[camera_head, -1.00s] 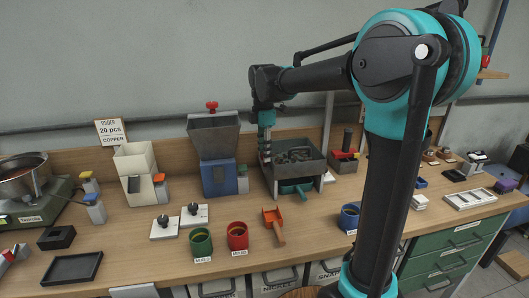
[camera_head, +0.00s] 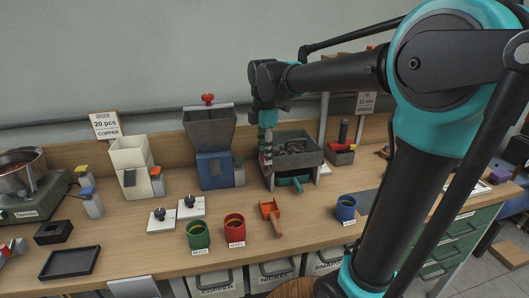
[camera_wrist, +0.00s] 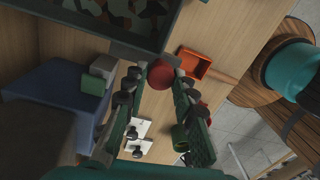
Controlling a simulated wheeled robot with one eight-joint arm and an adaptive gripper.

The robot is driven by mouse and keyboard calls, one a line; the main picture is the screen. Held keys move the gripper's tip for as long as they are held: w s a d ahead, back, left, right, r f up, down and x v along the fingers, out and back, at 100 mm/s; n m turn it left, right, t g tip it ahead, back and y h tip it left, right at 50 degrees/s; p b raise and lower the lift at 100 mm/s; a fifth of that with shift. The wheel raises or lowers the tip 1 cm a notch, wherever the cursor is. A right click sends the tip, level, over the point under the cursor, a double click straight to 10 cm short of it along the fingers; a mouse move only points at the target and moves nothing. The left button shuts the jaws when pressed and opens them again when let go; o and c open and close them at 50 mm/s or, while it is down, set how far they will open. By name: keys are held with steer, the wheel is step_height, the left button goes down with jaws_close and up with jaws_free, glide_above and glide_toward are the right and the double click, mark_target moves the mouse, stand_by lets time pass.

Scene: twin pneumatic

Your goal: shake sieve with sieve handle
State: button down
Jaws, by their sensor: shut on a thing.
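The sieve (camera_head: 312,158) is a dark grey box with dark and greyish pieces in it, raised on a stand at the back of the bench. My gripper (camera_head: 266,163) points down at the sieve's left front side. In the wrist view my gripper (camera_wrist: 155,72) is shut on a round red knob, the sieve handle (camera_wrist: 160,75), close to the sieve wall. The handle is hidden by my fingers in the head view.
A blue-based hopper (camera_head: 214,168) stands just left of the sieve. A teal scoop-like part (camera_head: 294,183) is below it. An orange scoop (camera_head: 268,209), red cup (camera_head: 234,228), green cup (camera_head: 198,235) and blue cup (camera_head: 345,208) stand in front. Bare bench lies between them.

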steer(key=c, duration=1.2)
jaws_free()
step_height(320, 180, up, 12)
steer(key=shift+w, duration=0.3)
steer(key=shift+a, duration=0.1)
steer(key=shift+c, duration=0.5)
